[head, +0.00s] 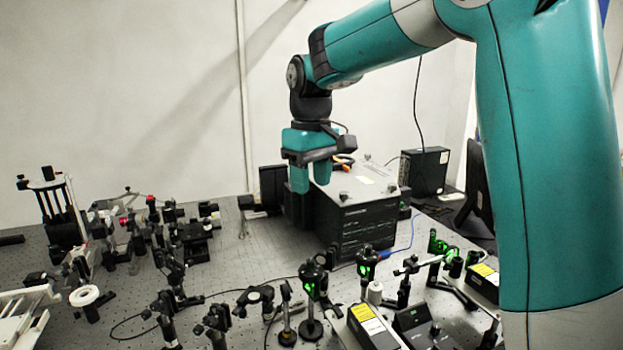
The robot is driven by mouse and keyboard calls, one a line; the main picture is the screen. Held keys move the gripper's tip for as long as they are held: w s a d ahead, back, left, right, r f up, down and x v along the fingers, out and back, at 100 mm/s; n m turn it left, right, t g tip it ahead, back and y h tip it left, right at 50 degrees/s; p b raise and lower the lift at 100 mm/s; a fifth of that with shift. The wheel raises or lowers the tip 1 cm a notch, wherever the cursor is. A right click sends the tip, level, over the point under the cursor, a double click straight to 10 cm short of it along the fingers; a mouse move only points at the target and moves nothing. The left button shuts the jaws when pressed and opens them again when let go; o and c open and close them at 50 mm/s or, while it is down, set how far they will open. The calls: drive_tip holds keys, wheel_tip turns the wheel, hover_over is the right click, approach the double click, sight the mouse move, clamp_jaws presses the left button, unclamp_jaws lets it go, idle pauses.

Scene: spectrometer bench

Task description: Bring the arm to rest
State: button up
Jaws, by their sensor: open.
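My gripper (311,180) hangs from my teal arm near the middle of the head view, its fingers pointing down. The two teal fingers are apart, and I see nothing between them. It appears in front of the black and grey box (360,215), overlapping the box's left end in the picture. I cannot tell how much space lies between the fingers and the box. My arm comes in from the right side and bends over the bench.
The perforated bench (245,262) carries several optical mounts (170,270) at left and front. A white ring (84,295) sits at the left. Yellow-labelled boxes (372,328) stand at the front right. A black unit (427,170) stands behind. Bare bench shows left of the large box.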

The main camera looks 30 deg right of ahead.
idle(0.3)
drive_tip(key=s+a+f+n+y, duration=0.2)
drive_tip(key=s+a+f, duration=0.1)
drive_tip(key=s+a, duration=0.6)
drive_tip(key=s+a+f+n+y, duration=0.2)
drive_tip(key=s+a, duration=0.6)
drive_tip(key=s, duration=0.7)
wheel_tip(320, 180, down, 2)
drive_tip(key=shift+a+f+n+b, duration=0.1)
drive_tip(key=shift+a+n+b, duration=0.25)
drive_tip(key=shift+n, duration=0.25)
drive_tip(key=shift+w, duration=0.1)
